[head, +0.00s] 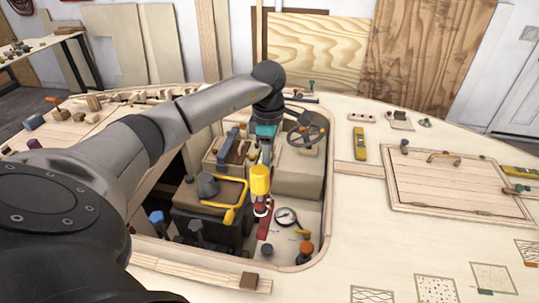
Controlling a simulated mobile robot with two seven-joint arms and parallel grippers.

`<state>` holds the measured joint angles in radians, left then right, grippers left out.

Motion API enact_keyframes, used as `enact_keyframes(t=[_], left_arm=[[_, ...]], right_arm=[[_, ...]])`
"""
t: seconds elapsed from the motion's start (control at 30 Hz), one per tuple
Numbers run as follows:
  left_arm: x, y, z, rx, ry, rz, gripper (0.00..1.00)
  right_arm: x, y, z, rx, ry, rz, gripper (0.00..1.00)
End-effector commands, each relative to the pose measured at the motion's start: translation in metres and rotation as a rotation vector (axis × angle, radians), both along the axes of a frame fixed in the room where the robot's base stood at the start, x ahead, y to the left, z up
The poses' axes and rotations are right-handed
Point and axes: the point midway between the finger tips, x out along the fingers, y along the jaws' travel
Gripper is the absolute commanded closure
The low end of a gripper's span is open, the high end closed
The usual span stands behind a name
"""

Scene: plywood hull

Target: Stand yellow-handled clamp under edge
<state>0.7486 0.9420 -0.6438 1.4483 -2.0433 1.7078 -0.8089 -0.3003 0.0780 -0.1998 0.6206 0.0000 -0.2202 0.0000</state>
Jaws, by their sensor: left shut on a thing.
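The yellow-handled clamp (260,180) is upright in the cockpit opening, its thick yellow handle at the top and red parts below. My left gripper (264,163) reaches down from above and is shut at the top of this handle. Its fingertips are small and partly hidden, so the exact grip is hard to see. I cannot tell whether the clamp's lower end touches the floor. The rounded edge of the opening (325,225) curves around on the right. My right gripper is not in view.
A dark crate (212,228) with a yellow-framed tool (236,214) stands close left of the clamp. A round gauge (286,216) and an orange-topped item (305,251) are to its right. A steering wheel (306,135) is behind.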

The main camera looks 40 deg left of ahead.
Motion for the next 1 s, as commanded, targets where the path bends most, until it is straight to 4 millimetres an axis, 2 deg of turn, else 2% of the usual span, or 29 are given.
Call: enact_keyframes(t=[0.03, 0.3, 0.8, 1.0], left_arm=[[0.0, 0.0, -0.012, -0.002, -0.001, 0.0, 1.0], [0.0, 0.0, -0.05, -0.001, -0.002, -0.002, 1.0], [0.001, 0.0, -0.121, -0.002, -0.003, -0.002, 1.0], [0.001, 0.0, -0.144, -0.002, -0.003, -0.001, 1.0]], right_arm=[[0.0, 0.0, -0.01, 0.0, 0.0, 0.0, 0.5], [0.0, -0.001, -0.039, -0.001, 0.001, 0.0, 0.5], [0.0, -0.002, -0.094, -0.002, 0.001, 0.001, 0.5], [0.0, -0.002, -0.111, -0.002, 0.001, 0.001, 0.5]])
